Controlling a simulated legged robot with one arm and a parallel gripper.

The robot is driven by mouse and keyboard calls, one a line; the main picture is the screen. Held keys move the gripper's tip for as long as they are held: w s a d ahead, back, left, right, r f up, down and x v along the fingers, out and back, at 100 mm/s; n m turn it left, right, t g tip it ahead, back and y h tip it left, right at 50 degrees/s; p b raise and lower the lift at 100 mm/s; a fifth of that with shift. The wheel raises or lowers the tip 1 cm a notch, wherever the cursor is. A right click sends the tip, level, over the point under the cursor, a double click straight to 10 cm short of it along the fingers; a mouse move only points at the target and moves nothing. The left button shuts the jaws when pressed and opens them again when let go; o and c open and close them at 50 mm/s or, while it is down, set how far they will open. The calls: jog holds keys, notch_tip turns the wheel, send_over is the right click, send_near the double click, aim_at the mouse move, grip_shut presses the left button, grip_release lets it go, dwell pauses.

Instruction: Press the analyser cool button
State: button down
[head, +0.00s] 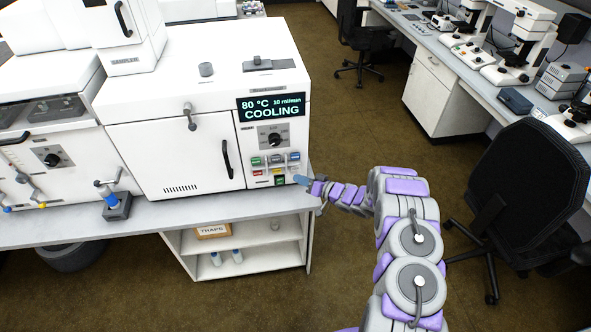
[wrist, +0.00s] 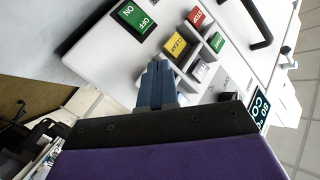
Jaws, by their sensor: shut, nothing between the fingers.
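The analyser (head: 180,150) is a white box on the bench. Its display (head: 271,107) reads 80 °C, 10 ml/min, COOLING. Below the dial are small coloured buttons, including a blue one (head: 293,156) at the upper right; I cannot read which is labelled cool. My gripper (head: 301,180) is shut and empty, at the panel's lower right edge. In the wrist view its blue-grey fingertips (wrist: 157,72) are beside the yellow CLEAR button (wrist: 176,46) and a grey-white button (wrist: 200,70). Whether they touch the panel is unclear. The fingers hide part of the button group.
A green ON/OFF switch (wrist: 135,18) and red STOP button (wrist: 196,16) are near the fingers. A dial (head: 273,136) and door handle (head: 227,159) stick out from the analyser. A black chair (head: 525,180) stands at the right. Floor is open between the benches.

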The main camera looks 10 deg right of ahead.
jog(key=shift+w, duration=0.55)
jog(key=shift+w+r, duration=0.15)
jog(key=shift+w, duration=0.7)
dwell(2.4)
jog(key=shift+s, duration=0.9)
jog(key=s, duration=0.5)
dwell(0.5)
dwell(0.6)
